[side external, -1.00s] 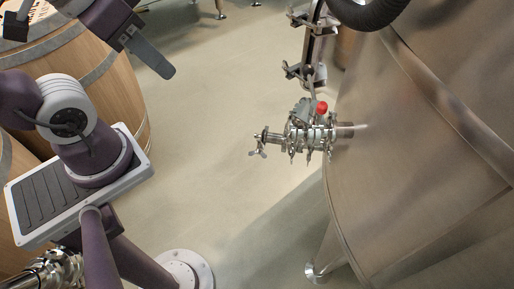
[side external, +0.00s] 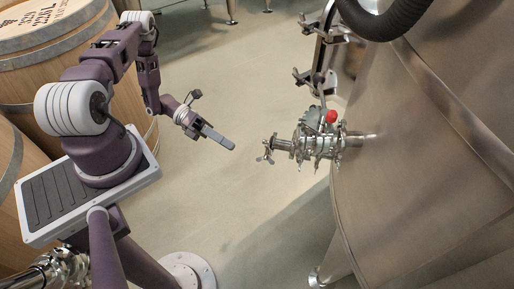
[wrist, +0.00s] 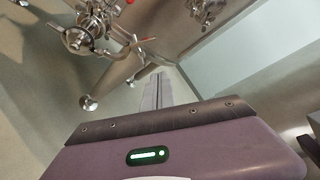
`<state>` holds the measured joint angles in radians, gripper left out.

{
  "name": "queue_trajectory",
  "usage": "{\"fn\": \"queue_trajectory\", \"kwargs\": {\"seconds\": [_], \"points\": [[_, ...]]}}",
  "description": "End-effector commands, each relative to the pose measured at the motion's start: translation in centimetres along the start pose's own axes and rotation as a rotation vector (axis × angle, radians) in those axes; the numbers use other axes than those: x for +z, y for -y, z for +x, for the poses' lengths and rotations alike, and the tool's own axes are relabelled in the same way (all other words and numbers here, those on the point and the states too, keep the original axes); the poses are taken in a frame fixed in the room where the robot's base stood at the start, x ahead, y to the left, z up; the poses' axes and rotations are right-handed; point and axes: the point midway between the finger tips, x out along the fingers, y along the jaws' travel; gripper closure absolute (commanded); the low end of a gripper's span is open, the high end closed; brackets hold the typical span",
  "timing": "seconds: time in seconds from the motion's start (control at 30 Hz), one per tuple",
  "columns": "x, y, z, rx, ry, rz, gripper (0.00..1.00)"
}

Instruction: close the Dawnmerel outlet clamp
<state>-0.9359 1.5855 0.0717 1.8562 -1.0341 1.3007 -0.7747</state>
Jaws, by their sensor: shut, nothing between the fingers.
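The outlet assembly (side external: 318,135) sticks out to the left from the steel vat in the side external view, with a red knob (side external: 331,116) on top. A clamp with a wing nut (side external: 266,152) sits at its free left end; I cannot tell whether the clamp is open or shut. No Dawnmerel label is readable. My gripper (side external: 232,147) is shut and empty, left of the clamp and apart from it. In the wrist view my shut fingers (wrist: 158,92) point ahead, and a round metal fitting with clamp parts (wrist: 78,40) shows at upper left.
The large steel vat (side external: 425,170) fills the right side. A black ribbed hose (side external: 385,22) and a bracket with clamps (side external: 322,60) are above the outlet. Wooden barrels (side external: 60,65) stand at left. The floor between gripper and vat is clear.

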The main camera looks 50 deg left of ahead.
Motion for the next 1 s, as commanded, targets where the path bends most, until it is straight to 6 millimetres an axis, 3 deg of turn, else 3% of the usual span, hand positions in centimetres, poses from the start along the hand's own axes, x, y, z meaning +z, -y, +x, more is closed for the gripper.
{"fn": "queue_trajectory", "kwargs": {"seconds": [0.17,0.6,0.8,1.0], "points": [[-0.7,-0.6,1.3,-0.003,0.029,-0.041,1.0],[-0.5,-0.4,10.6,-0.006,0.023,-0.038,1.0],[2.5,-0.6,9.1,-0.001,0.024,-0.033,1.0],[3.4,-0.6,8.8,-0.002,0.024,-0.034,1.0]]}}
